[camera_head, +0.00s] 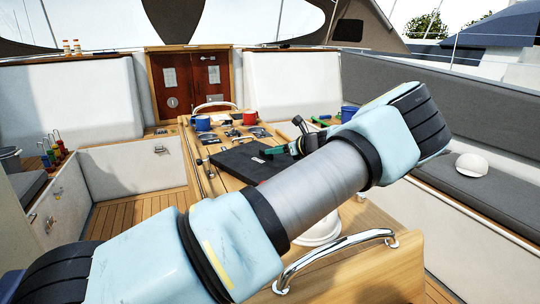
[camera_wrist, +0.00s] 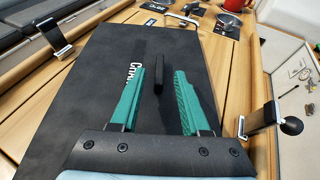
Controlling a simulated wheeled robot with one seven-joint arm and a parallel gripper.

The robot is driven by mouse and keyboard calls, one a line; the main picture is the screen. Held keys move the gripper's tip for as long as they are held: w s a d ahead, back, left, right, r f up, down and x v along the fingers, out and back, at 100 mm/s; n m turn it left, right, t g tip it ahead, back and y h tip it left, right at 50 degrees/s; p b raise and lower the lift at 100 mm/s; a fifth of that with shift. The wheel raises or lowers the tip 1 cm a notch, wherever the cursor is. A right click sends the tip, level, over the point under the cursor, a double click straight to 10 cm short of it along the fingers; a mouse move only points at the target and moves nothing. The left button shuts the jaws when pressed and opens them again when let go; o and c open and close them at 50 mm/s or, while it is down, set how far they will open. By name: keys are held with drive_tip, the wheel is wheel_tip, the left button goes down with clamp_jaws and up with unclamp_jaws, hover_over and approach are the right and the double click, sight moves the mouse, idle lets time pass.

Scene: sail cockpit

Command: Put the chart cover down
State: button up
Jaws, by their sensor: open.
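The chart cover (camera_head: 232,162) is a dark flat panel over the wooden table; in the wrist view (camera_wrist: 90,95) it carries white lettering, partly hidden by a finger, and a small black upright handle (camera_wrist: 158,74). My gripper (camera_wrist: 159,71) has green fingers spread apart, with the handle between their tips and a gap on each side. In the head view my gripper (camera_head: 283,150) is just over the cover's right part, partly hidden by my arm. I cannot tell whether the cover lies fully flat on the table.
A red mug (camera_head: 249,117) and a blue mug (camera_head: 203,123) stand on the table's far part. A lever with a black knob (camera_wrist: 265,122) is at the cover's right, a metal clip (camera_wrist: 55,38) at its left. A chrome rail (camera_head: 335,250) rises in front.

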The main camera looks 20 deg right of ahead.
drive_tip(key=b+v, duration=0.2)
drive_tip(key=v, duration=0.6)
drive_tip(key=shift+s, duration=0.1)
